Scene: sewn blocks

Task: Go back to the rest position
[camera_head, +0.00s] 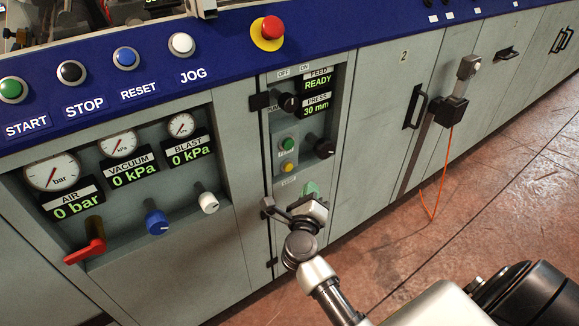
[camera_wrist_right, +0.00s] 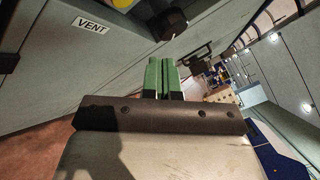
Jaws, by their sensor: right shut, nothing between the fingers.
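My right gripper (camera_head: 309,190) has green fingers and is in front of the narrow recessed control panel, below its green and yellow buttons. In the right wrist view its green fingers (camera_wrist_right: 162,76) are together with nothing between them. A label reading VENT (camera_wrist_right: 90,25) and a dark knob (camera_wrist_right: 172,22) are close by in that view. In the head view the gripper hides the lower part of the panel. My right arm comes in from the lower right. My left gripper is in neither view.
The grey machine front has a START button (camera_head: 11,89), a red emergency button (camera_head: 271,27), gauges (camera_head: 52,172), a red-handled valve (camera_head: 86,251) and a blue knob (camera_head: 157,222). A dark box with an orange cable (camera_head: 448,145) hangs on the right. The reddish floor (camera_head: 480,190) is clear there.

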